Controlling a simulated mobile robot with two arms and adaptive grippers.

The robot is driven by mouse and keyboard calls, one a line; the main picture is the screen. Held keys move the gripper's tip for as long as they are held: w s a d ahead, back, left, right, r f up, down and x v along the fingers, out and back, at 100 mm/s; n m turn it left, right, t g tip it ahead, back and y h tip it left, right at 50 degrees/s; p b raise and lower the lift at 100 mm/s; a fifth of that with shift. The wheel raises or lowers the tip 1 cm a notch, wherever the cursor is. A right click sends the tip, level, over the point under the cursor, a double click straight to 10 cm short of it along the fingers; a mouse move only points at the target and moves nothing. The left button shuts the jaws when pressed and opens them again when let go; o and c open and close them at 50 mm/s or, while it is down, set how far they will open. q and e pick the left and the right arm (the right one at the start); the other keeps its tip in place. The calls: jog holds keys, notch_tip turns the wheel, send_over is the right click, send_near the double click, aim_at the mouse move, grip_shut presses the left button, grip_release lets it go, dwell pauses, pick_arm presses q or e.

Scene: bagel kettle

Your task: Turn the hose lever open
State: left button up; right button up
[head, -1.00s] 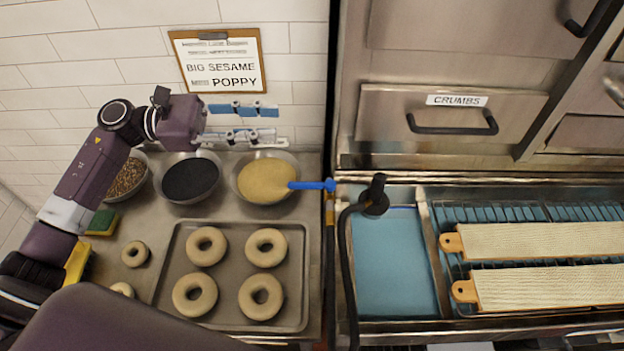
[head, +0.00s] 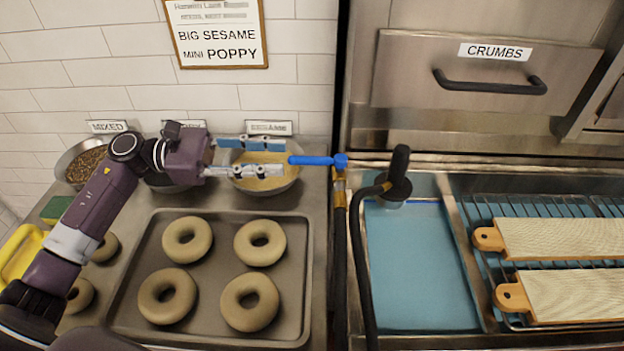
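The blue hose lever (head: 312,160) points left from a brass-coloured valve (head: 340,180) on the dividing edge between the counter and the water trough. My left gripper (head: 283,158) comes in from the left above the sesame bowl. Its two fingers are apart, one above the other, with nothing seen between them. Their tips are just left of the lever's free end; whether they touch it I cannot tell. A black hose (head: 358,265) and a black nozzle (head: 398,178) are right of the valve. My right gripper is not in view.
Bowls of toppings, including sesame (head: 272,184), line the wall under my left gripper. A tray (head: 222,338) with several bagels lies in front. The trough (head: 415,270) holds blue water. Boards (head: 560,240) lie on a rack at right. A crumbs drawer (head: 490,75) is above.

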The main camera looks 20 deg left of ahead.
aim_at(326, 162)
pick_arm(q)
jog(key=p+x, duration=0.2)
jog(key=x, duration=0.4)
jog(key=shift+d+f+p, duration=0.2)
jog(key=shift+d+p, duration=0.15)
jog(key=shift+w+d+f, duration=0.15)
jog(key=shift+w+d, duration=0.05)
jog(key=shift+d, duration=0.35)
grip_shut()
